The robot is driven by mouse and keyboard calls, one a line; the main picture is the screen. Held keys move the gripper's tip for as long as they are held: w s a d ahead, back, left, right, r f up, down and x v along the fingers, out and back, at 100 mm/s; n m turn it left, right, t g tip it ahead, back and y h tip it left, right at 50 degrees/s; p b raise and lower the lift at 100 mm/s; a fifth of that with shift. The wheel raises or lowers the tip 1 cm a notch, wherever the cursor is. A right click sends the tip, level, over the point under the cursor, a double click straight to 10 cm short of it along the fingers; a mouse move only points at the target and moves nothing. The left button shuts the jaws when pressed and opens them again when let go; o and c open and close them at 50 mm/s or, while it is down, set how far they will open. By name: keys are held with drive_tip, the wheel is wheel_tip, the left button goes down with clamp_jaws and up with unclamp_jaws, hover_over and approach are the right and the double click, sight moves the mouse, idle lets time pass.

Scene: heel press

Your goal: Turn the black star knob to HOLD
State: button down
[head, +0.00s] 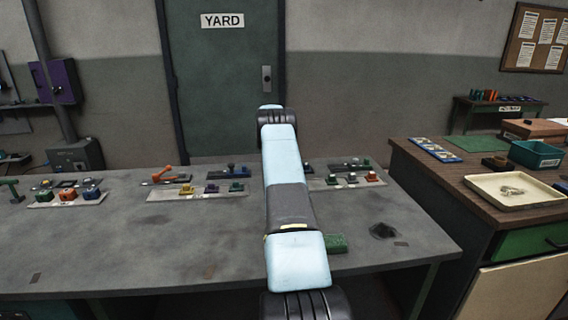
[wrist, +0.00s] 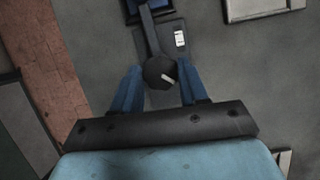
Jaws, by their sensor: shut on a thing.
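In the wrist view the black knob (wrist: 158,71) lies between the two blue fingers of my gripper (wrist: 159,76), one on each side. A white pointer mark on it slants down and to the right. A dark bar runs up from the knob toward the top edge. A small white label (wrist: 180,39) with a dark mark sits just beyond it to the right; I cannot read any word there. My gripper is shut on the knob. In the head view my arm hides the gripper and I cannot make out this knob.
The grey workbench (head: 110,245) carries several plates of coloured controls and an orange lever (head: 170,174). A green block (head: 336,243) lies beside my arm. A wooden bench at right holds a cream tray (head: 515,190) and a teal bin (head: 536,154). The bench's front left is mostly clear.

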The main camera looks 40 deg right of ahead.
drive_tip(key=shift+w+a+r+m, duration=0.2)
drive_tip(key=shift+w+a+m, duration=0.05)
drive_tip(key=shift+w+m, duration=0.2)
drive_tip(key=c, duration=0.8)
unclamp_jaws()
drive_tip(key=shift+w+f, duration=0.1)
drive_tip(key=shift+f, duration=0.05)
drive_tip(key=shift+o, duration=1.1)
drive_tip(key=shift+s+d, duration=0.1)
drive_tip(key=shift+s, duration=0.15)
drive_tip(key=shift+d, duration=0.1)
drive_tip(key=v, duration=1.3)
drive_tip(key=shift+w+r, duration=0.15)
drive_tip(key=shift+r, duration=0.1)
drive_tip(key=shift+r, duration=0.1)
